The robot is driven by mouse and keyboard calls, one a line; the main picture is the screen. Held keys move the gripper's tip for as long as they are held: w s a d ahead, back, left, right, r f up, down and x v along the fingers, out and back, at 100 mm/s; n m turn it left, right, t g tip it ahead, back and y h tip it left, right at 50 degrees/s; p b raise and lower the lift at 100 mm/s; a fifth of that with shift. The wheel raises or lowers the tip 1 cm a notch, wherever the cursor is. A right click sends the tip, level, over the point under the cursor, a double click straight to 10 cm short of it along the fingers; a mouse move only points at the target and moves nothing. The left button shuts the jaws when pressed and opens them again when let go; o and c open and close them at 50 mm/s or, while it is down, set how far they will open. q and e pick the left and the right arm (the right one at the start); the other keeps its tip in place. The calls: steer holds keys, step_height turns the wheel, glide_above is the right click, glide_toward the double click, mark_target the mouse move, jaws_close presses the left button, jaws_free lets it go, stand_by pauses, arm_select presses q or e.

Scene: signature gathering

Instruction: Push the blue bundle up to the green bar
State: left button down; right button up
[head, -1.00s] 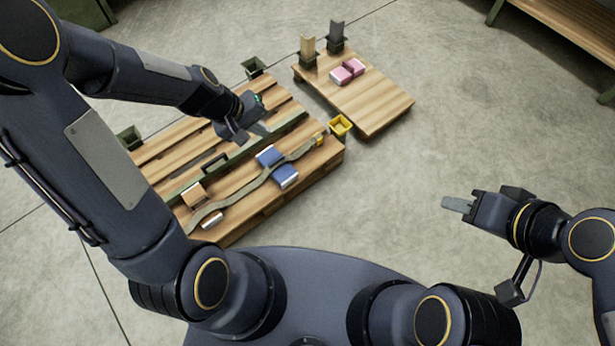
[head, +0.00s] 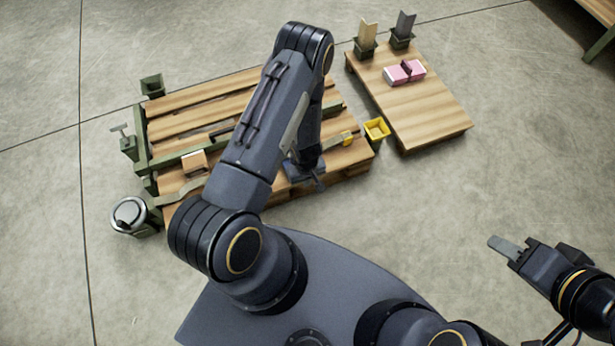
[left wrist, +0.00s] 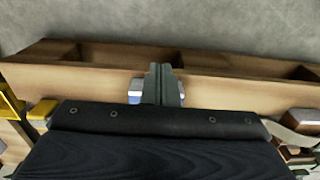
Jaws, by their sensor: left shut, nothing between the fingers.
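The green bar (head: 172,158) runs along the slatted wooden platform, partly hidden by my left arm in the head view. The blue bundle is hidden behind that arm there. In the left wrist view, small blue and silvery parts of the blue bundle (left wrist: 136,92) show on both sides of my left fingers. My left gripper (left wrist: 162,84) is shut and empty, pointing down at the platform's near side; whether it touches the bundle I cannot tell. It also shows in the head view (head: 318,183). My right gripper (head: 503,247) hangs over bare floor at the right; its opening is unclear.
A tan block (head: 194,163) and a grey-brown strap (head: 180,190) lie on the platform's near part. A yellow bin (head: 376,130) stands at its right end. A second wooden platform (head: 430,110) carries pink pieces (head: 404,73). A round metal can (head: 129,214) is at the left.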

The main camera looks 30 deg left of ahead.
arm_select(q)
steer(key=w+a+f+b, duration=0.2)
steer(key=a+f+b, duration=0.1)
steer(key=f, duration=0.3)
steer(key=shift+w, duration=0.3)
steer(key=w+a+b, duration=0.2)
steer(key=w+a, duration=0.1)
steer(key=a, duration=0.1)
steer(key=shift+w, duration=0.2)
